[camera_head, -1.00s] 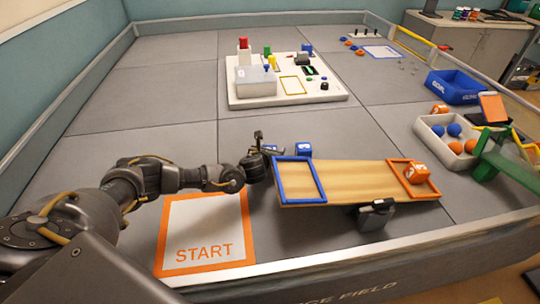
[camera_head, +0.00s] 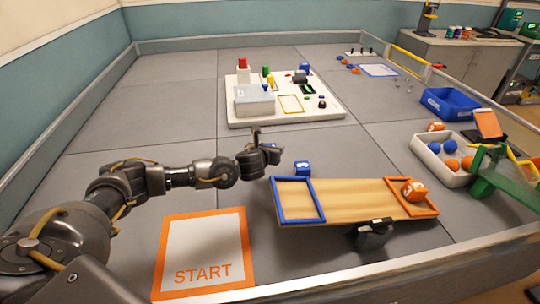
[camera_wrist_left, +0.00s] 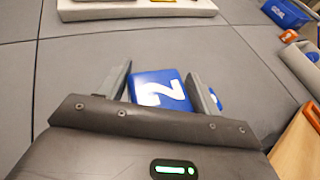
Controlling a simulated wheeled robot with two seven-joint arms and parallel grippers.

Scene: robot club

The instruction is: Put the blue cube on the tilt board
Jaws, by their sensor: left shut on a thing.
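My left gripper (camera_head: 262,146) is shut on a blue cube (camera_wrist_left: 160,90) with a white number, seen between the fingers in the wrist view. In the head view the gripper is above the floor, just beyond and left of the tilt board's near-left end. The tilt board (camera_head: 350,200) is a wooden plank on a dark pivot (camera_head: 374,236), with a blue frame (camera_head: 318,202) at its left end and an orange frame (camera_head: 432,208) at its right end. An orange cube (camera_head: 413,191) sits in the orange frame; the blue frame is empty. My right gripper is out of view.
A START mat (camera_head: 203,250) lies in front of the arm. A white panel (camera_head: 330,112) is at the back; a ball tray (camera_head: 430,155), green stand (camera_head: 485,185) and blue bin (camera_head: 450,104) are right.

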